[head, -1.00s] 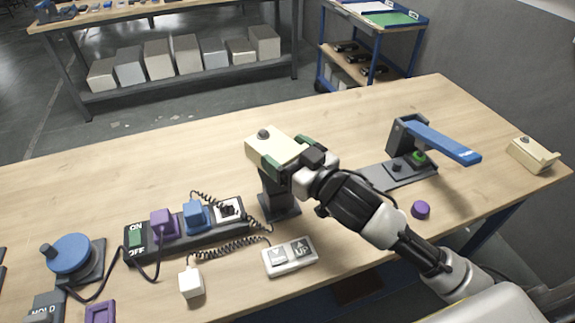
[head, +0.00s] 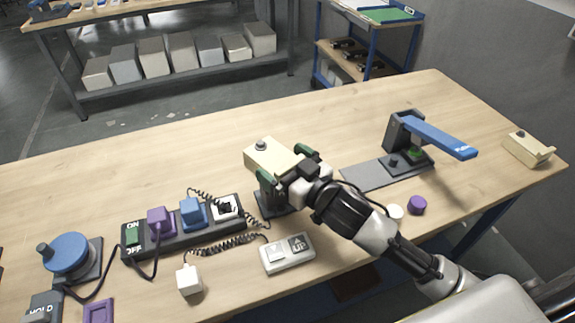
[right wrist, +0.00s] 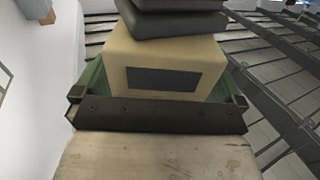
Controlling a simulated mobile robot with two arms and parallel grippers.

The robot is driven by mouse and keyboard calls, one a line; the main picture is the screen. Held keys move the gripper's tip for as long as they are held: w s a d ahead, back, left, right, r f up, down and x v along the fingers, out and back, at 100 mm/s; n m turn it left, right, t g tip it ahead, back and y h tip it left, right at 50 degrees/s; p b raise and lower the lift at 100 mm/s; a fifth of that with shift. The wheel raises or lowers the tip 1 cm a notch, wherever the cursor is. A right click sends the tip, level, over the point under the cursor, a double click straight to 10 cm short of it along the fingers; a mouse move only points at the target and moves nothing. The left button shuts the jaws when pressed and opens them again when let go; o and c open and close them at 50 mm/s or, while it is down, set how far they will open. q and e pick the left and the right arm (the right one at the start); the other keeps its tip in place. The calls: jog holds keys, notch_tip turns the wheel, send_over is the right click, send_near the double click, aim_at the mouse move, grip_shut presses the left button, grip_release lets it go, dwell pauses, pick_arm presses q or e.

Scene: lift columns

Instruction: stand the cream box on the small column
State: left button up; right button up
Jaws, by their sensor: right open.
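The cream box (head: 268,153), with a dark knob on top, sits at the top of the small dark column (head: 272,202) near the table's middle. My right gripper (head: 285,165) is open, with one green finger on the near side of the box and the other on its far side. In the right wrist view the cream box (right wrist: 205,55) shows a dark patch and lies between the green fingers. The contact between box and column is mostly hidden by my gripper. My left gripper is not in view.
A grey control box (head: 287,254) marked UP lies in front of the column. A power strip (head: 184,229) with coiled cables is to the left. A blue-levered device (head: 435,138), a purple cap (head: 416,204) and another cream block (head: 527,148) are to the right. The table behind is clear.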

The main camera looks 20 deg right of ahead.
jog(key=shift+s+r, duration=0.1)
jog(key=b+v, duration=0.2)
jog(key=v, duration=0.9)
jog(key=shift+s+d, duration=0.2)
jog(key=shift+s, duration=0.15)
